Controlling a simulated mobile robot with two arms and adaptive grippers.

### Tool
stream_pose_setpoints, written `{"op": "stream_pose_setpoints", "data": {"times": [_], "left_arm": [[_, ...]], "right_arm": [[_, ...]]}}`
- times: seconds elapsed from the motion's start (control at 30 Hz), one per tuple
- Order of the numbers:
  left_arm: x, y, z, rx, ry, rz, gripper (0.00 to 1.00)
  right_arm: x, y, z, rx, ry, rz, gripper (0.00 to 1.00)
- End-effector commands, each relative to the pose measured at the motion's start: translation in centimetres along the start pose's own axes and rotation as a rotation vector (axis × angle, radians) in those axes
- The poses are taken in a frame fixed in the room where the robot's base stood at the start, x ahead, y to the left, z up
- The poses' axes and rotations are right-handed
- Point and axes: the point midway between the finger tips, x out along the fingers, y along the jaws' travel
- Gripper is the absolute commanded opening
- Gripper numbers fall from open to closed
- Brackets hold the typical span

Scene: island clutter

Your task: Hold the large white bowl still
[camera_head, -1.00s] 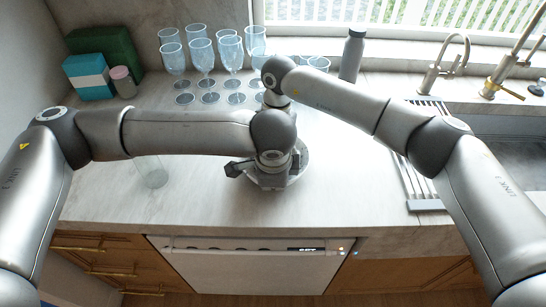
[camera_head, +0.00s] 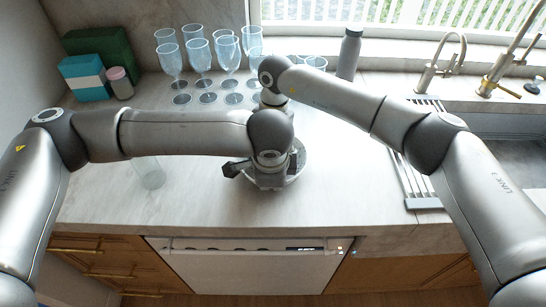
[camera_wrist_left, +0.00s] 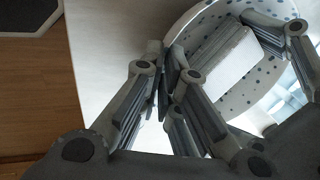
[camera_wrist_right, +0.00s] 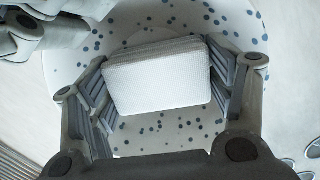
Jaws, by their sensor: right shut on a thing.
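The large white bowl with blue dots shows in the right wrist view (camera_wrist_right: 160,138) and the left wrist view (camera_wrist_left: 250,90). In the head view my arms hide most of it. My left gripper (camera_wrist_left: 166,85) is at the bowl's rim, its fingertips close together there. Whether they pinch the wall is unclear; it also shows in the head view (camera_head: 262,177). My right gripper (camera_wrist_right: 158,85) is shut on a white textured block, perhaps a sponge (camera_wrist_right: 158,82), inside the bowl. In the head view the right gripper is hidden behind my left wrist.
Several stemmed glasses (camera_head: 228,55) stand at the back, left of a grey bottle (camera_head: 349,54). A clear glass (camera_head: 150,173) stands near my left forearm. A slatted rack (camera_head: 419,180) lies beside the sink. The counter front right of the bowl is clear.

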Motion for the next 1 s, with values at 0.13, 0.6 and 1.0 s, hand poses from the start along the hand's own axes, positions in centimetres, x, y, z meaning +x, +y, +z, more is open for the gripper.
{"op": "stream_pose_setpoints", "data": {"times": [0.13,0.6,1.0], "left_arm": [[0.1,0.1,0.0,0.0,-0.001,0.003,0.0],[0.1,0.1,0.0,0.001,0.0,0.003,0.0],[0.1,0.1,0.1,-0.001,-0.002,0.003,0.0]], "right_arm": [[0.0,0.0,0.1,-0.001,-0.001,-0.002,0.56],[0.1,1.4,-0.7,-0.001,-0.001,-0.001,0.56],[0.1,0.3,-0.4,0.0,0.0,0.001,0.56]]}}
